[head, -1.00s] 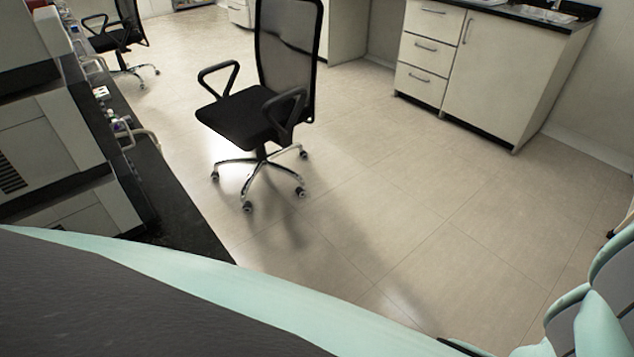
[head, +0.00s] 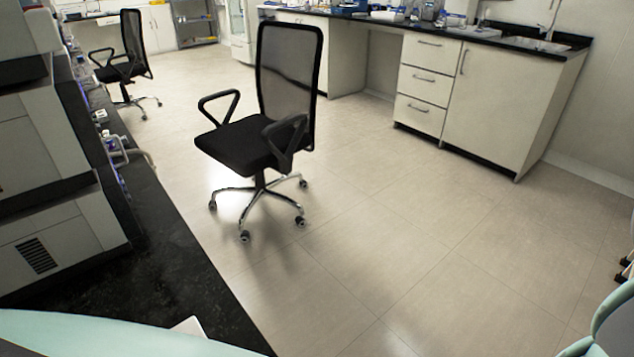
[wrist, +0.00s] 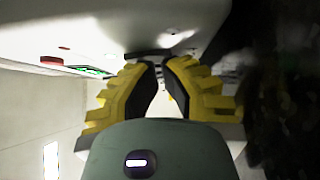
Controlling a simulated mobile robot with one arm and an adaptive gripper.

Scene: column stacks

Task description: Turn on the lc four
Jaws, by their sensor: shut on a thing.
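Stacked white and grey instrument modules (head: 40,240) stand on the black bench at the left in the head view, cut off by the frame edge. I cannot tell which stack is lc four. In the wrist view, a pale instrument casing (wrist: 100,25) fills the top, with a small green-lit panel (wrist: 90,71) and a red mark (wrist: 53,60). My gripper (wrist: 163,66), with yellow and black fingers, is right at this casing, its tips close together. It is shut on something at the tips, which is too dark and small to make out.
The black bench top (head: 165,245) runs along the left, with bottles and tubing (head: 115,150) farther back. A black office chair (head: 260,130) stands on open tiled floor. Drawer cabinets (head: 470,100) with a sink stand at the back right.

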